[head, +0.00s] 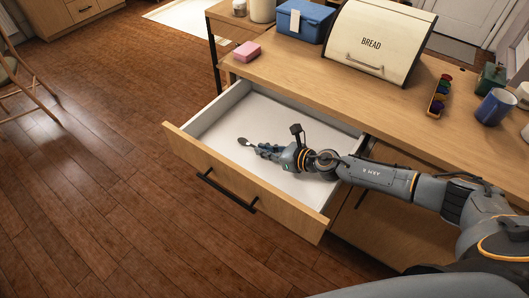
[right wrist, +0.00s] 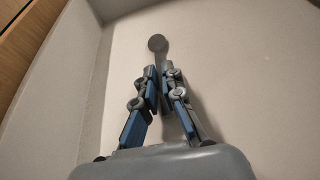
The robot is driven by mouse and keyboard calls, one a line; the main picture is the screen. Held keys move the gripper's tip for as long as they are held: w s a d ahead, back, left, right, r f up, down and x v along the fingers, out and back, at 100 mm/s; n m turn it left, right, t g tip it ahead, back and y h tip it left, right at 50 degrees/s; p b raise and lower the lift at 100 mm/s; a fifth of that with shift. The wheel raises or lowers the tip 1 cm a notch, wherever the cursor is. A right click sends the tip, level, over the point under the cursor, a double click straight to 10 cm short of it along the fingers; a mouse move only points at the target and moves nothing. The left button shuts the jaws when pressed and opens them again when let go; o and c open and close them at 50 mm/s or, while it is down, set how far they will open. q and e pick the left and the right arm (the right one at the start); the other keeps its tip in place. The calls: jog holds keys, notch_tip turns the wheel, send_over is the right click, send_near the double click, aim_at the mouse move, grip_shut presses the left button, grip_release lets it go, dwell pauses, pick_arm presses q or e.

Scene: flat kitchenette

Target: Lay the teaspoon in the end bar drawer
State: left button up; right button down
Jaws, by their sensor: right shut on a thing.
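The end bar drawer (head: 208,113) is pulled open, with a white interior and a wooden front with a dark bar handle. My right gripper (head: 259,149) is inside the drawer's outline, over its white floor. It is shut on the teaspoon (head: 243,141), whose dark bowl sticks out past the fingertips toward the left. In the right wrist view the bowl of the teaspoon (right wrist: 157,43) shows beyond my right gripper's fingertips (right wrist: 160,72), and the handle is mostly hidden between the fingers. I cannot tell whether the teaspoon touches the drawer floor. My left gripper is not in view.
On the wooden counter (head: 296,75) are a pink sponge (head: 246,51), a blue box (head: 301,19), a cream bread bin (head: 380,38), a row of coloured capsules (head: 440,95) and a blue mug (head: 495,106). The drawer holds nothing else visible.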

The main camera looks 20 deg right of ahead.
jog(key=shift+r, duration=0.15)
jog(key=shift+f, duration=0.3)
jog(key=c, duration=1.5)
grip_release()
jog(key=shift+r, duration=0.1)
jog(key=shift+r, duration=0.3)
jog(key=v, duration=0.7)
jog(key=shift+s+d+b, duration=0.1)
jog(key=shift+s+b, duration=0.1)
jog(key=shift+b, duration=0.1)
